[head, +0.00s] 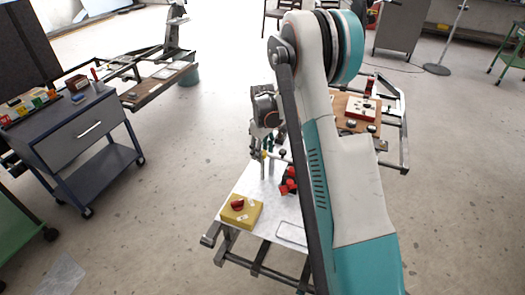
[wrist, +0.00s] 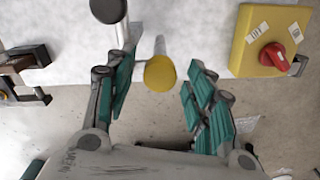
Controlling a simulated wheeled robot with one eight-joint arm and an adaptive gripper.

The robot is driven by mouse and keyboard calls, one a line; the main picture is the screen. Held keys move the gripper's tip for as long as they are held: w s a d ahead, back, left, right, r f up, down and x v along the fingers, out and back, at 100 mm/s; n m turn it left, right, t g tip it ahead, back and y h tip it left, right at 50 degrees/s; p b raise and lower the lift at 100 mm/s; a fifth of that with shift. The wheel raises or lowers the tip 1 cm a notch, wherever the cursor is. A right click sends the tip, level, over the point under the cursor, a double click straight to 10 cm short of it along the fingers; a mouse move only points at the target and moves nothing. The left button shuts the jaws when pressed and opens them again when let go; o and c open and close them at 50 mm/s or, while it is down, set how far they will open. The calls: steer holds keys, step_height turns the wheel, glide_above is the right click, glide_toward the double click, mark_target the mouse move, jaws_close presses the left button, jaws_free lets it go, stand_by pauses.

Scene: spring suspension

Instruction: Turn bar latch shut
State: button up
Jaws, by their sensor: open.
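My gripper (head: 265,168) is over the pale tabletop (head: 243,186) in the head view. In the wrist view its two green-padded fingers (wrist: 158,68) are spread apart. A grey bar with a round yellow end (wrist: 160,73) shows in the gap between them, with clear space on both sides. It looks like the latch's handle, but I cannot tell for sure. A grey metal post with a dark rounded top (wrist: 109,10) stands beside it, close to the left finger. How the bar joins its mount is hidden.
A yellow box with a red knob (wrist: 272,55) is to the right in the wrist view; it also shows in the head view (head: 241,211). A dark bracket-like fixture (wrist: 24,62) is at the left. Red parts (head: 289,182) stand right of my gripper. A grey cart (head: 82,140) is farther left.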

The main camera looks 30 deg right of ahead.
step_height(320, 180, up, 12)
stand_by(0.6)
